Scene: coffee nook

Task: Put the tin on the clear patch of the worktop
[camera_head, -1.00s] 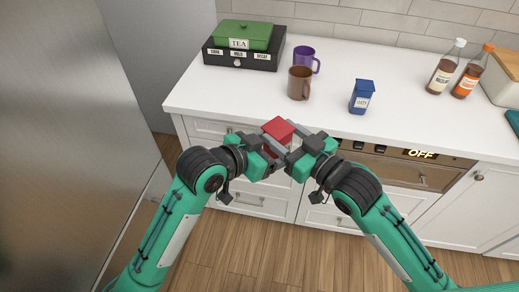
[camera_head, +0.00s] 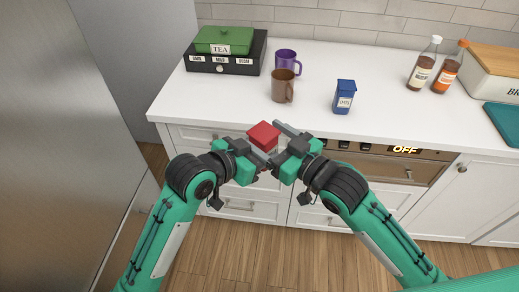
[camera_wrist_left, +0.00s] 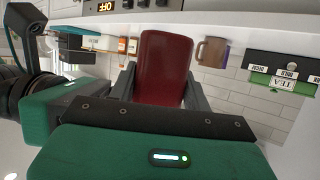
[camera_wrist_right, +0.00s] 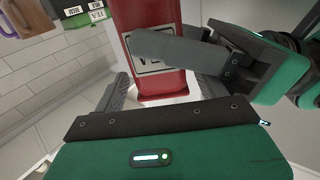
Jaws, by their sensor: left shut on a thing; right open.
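The red tin (camera_head: 263,134) is held up in front of the worktop's front edge, between my two grippers. My left gripper (camera_head: 263,157) is shut on it; the tin also stands between the fingers in the left wrist view (camera_wrist_left: 165,68). My right gripper (camera_head: 282,143) is open, its fingers apart beside the tin. In the right wrist view the tin (camera_wrist_right: 157,85) shows a pale label, partly covered by a left gripper finger. The white worktop (camera_head: 205,103) has bare surface along its front left.
A brown mug (camera_head: 282,87), a purple mug (camera_head: 287,61) and a blue tin (camera_head: 344,97) stand on the worktop. A black box (camera_head: 244,68) bearing a green tea tin (camera_head: 224,40) is back left. Bottles (camera_head: 423,65) and a bread bin (camera_head: 495,75) are at right. A fridge (camera_head: 75,120) stands left.

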